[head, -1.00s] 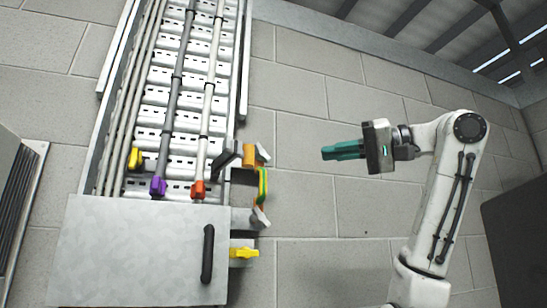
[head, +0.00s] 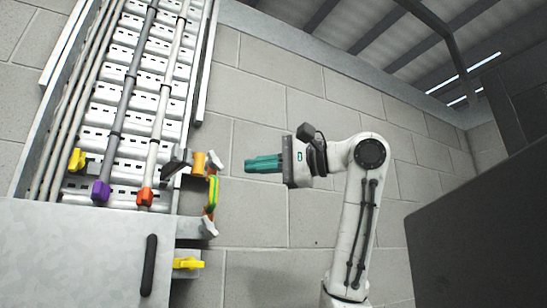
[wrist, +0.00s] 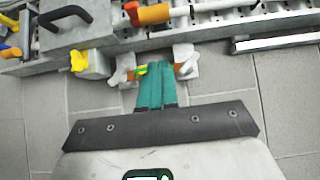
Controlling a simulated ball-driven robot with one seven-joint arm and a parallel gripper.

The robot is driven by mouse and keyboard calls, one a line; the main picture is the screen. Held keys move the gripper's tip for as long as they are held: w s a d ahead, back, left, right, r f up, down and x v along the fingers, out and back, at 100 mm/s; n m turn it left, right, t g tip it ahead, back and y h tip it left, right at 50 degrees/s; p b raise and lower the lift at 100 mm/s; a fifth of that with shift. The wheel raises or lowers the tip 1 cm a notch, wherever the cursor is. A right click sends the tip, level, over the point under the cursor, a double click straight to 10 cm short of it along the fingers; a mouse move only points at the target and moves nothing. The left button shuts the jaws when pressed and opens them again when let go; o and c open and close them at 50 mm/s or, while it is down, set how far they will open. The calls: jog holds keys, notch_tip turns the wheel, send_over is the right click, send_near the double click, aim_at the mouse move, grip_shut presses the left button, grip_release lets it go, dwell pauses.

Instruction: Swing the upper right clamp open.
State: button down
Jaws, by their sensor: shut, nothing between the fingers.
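My gripper (head: 246,166) has teal fingers that are shut and empty. It points left in the head view, just right of a bracketed strip on the tray's side. A green-yellow strip (head: 212,192) runs between an upper white piece (head: 213,163) with orange beside it and a lower white piece (head: 209,228). I take the upper one as the upper right clamp, but cannot be sure. In the wrist view, the fingertips (wrist: 158,68) lie between the two white pieces, partly covering the strip. Contact cannot be told. A dark grey lever (head: 178,160) sits left of the upper piece.
A metal cover (head: 85,250) with a black handle (head: 149,265) closes the tray's lower part. A yellow knob (head: 188,263) sticks out below. Yellow, purple (head: 101,191) and red-orange (head: 145,196) pieces sit on the pipes. A dark panel (head: 480,230) stands at right.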

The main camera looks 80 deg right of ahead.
aim_at(180, 166)
jog(key=w+a+p, duration=0.2)
jog(key=w, duration=0.5)
jog(key=shift+a, duration=0.15)
jog(key=shift+w, duration=0.1)
